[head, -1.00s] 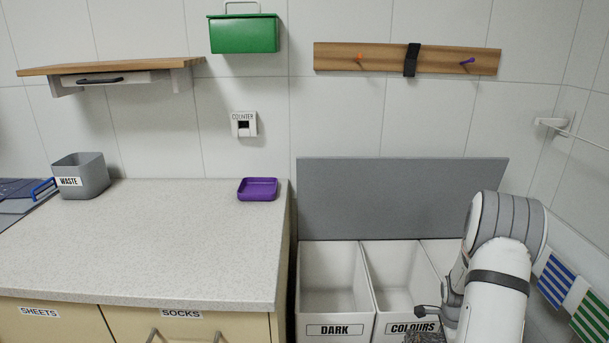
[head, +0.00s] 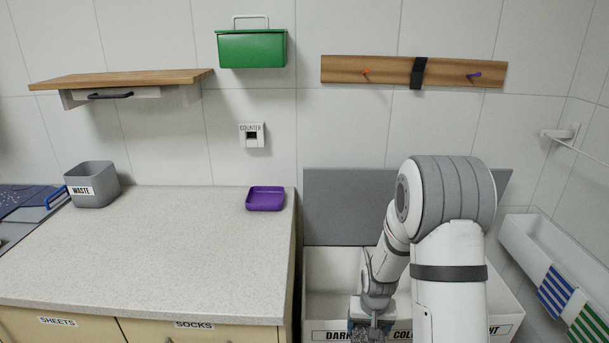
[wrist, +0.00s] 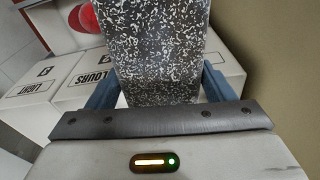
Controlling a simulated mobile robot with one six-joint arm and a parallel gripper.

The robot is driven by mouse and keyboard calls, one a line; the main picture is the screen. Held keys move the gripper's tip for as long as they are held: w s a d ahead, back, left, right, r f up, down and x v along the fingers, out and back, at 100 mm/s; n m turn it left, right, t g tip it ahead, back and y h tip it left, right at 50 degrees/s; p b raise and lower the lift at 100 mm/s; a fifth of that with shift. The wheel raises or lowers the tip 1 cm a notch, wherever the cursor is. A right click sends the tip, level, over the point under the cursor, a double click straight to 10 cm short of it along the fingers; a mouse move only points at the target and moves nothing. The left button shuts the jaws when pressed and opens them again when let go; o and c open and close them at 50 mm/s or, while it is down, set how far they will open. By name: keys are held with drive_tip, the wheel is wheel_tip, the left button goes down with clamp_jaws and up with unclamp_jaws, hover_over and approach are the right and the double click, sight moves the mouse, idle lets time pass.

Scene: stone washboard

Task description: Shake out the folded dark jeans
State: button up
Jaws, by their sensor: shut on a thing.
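My gripper (head: 370,328) is low at the bottom of the head view, in front of the bins between the DARK and COLOURS labels. It is shut on a black, white-flecked piece that I take for the folded dark jeans (wrist: 158,45). In the wrist view the piece stretches away from between the two blue-grey fingers as a flat, broad strip. Its far end is cut off by the top of that view. In the head view my arm and gripper hide most of it.
White bins (head: 328,272) labelled DARK, COLOURS and LIGHT stand right of the speckled counter (head: 150,250). A red round thing (wrist: 80,17) shows in the wrist view. A purple tray (head: 265,199) and grey waste bin (head: 92,186) are on the counter, whose middle is clear.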

sight(364, 328)
drive_tip(key=shift+n, duration=0.5)
drive_tip(key=r, duration=0.6)
drive_tip(key=a+r, duration=0.1)
drive_tip(key=r, duration=0.3)
drive_tip(key=shift+s+a, duration=0.1)
drive_tip(key=shift+s, duration=0.3)
drive_tip(key=f, duration=0.6)
drive_tip(key=w+f, duration=0.1)
drive_tip(key=f, duration=0.3)
drive_tip(key=r, duration=0.7)
drive_tip(key=s+r, duration=0.1)
drive_tip(key=r, duration=0.2)
drive_tip(key=shift+r, duration=0.15)
drive_tip(key=f, duration=1)
drive_tip(key=shift+w+f, duration=0.1)
drive_tip(key=shift+w, duration=0.3)
drive_tip(key=shift+s+r, duration=0.25)
drive_tip(key=shift+r, duration=0.1)
drive_tip(key=shift+w+f, duration=0.1)
drive_tip(key=shift+w, duration=0.05)
